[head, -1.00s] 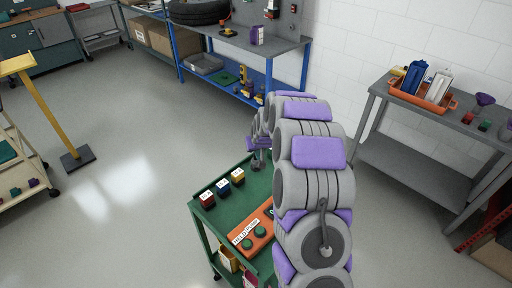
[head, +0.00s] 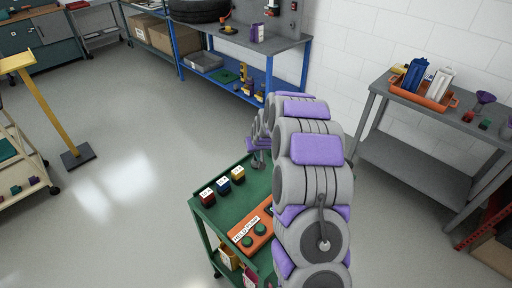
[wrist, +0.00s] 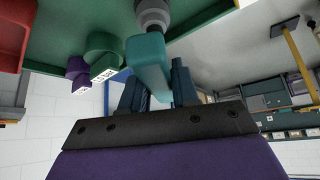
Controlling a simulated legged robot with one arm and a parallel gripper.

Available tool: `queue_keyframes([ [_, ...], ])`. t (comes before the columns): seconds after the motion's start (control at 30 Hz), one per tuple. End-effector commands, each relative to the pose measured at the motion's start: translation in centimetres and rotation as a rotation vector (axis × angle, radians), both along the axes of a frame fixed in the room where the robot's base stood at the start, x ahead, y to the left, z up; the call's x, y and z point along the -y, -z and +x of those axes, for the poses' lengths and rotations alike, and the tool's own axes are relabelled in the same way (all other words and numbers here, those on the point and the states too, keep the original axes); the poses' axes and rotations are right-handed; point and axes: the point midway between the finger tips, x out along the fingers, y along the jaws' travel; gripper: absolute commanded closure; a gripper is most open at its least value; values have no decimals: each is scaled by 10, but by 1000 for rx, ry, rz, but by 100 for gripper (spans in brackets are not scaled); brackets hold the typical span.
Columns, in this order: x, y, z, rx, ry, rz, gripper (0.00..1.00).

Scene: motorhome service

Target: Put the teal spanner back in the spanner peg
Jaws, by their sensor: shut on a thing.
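The teal spanner (wrist: 149,58) shows in the wrist view as a teal block between my fingers, with a grey round part beyond it. My gripper (wrist: 158,92) is shut on it. In the head view my gripper (head: 258,162) is small, at the far edge of the green cart (head: 222,217), partly hidden by my arm. The spanner cannot be made out there. I cannot tell the spanner peg apart in either view.
Red, blue and yellow labelled blocks (head: 223,187) and an orange box (head: 252,234) with green knobs are on the cart. A blue-framed bench (head: 240,48) stands behind. A grey table (head: 430,160) with an orange tray (head: 423,94) is at right.

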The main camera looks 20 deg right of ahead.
Motion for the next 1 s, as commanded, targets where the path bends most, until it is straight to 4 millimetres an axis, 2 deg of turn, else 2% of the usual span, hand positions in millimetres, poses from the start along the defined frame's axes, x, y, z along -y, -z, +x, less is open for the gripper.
queue_keyframes([
  [0.13,0,4,0,1,0,0,100],
  [0.17,0,4,0,1,0,0,69],
  [0.47,0,4,0,1,0,0,41],
  [0.77,0,2,-1,1,0,0,40],
  [0.87,-1,-4,-5,1,1,0,40],
  [1.0,-2,-22,-16,2,1,0,40],
])
